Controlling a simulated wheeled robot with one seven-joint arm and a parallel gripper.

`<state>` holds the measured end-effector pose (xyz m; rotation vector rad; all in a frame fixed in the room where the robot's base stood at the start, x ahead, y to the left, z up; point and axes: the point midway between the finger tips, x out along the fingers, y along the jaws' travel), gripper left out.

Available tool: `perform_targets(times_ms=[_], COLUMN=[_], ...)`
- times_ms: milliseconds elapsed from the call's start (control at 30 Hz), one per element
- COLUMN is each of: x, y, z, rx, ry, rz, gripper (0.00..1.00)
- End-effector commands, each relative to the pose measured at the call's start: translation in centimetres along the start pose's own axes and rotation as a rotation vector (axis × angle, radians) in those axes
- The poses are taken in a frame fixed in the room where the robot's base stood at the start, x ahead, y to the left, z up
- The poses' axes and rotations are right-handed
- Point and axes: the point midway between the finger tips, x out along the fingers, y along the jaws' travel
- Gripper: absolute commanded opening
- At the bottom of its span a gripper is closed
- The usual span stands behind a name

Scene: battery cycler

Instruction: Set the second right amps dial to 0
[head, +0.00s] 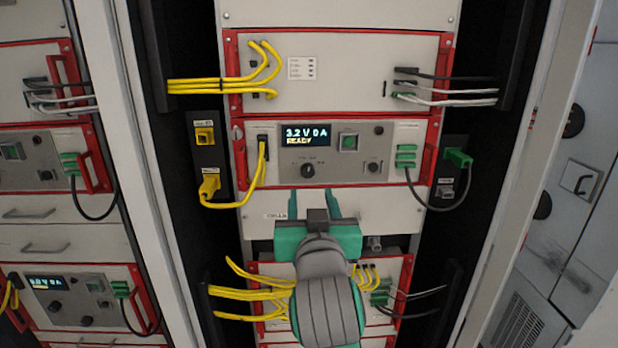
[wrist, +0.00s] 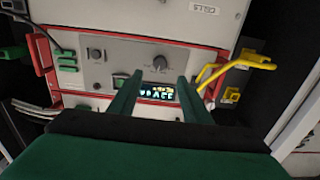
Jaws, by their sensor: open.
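A cycler unit with a grey control panel (head: 338,150) sits in the middle rack. Its display (head: 306,135) reads 3.2 V 0 A, READY. My gripper (head: 314,205) is open and empty, below the panel in the head view. Its fingers (wrist: 160,77) show apart, touching no dial.
Yellow cables (head: 262,165) hang at the panel's left, and a green plug (head: 406,157) with a black cable is at its right. Red handles (head: 429,150) stick out at the sides. A green square button (head: 349,142) is beside the display. Another rack stands left.

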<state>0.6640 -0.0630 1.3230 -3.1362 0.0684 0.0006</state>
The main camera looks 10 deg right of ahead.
Motion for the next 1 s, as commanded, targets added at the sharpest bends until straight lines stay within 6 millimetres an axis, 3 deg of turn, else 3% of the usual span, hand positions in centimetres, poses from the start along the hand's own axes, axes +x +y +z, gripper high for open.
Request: perform_targets(times_ms=[167, 600, 800, 1000], x=[1.7, 8.9, 10.4, 10.7], y=[0.0, 0.0, 0.0, 0.0], z=[0.0, 0.0, 0.0, -0.1], rx=[-0.008, -0.006, -0.005, -0.005], ry=[-0.002, -0.001, 0.0, 0.001], rz=[0.0, 0.0, 0.0, 0.0], gripper=[0.44, 0.44, 0.44, 0.44])
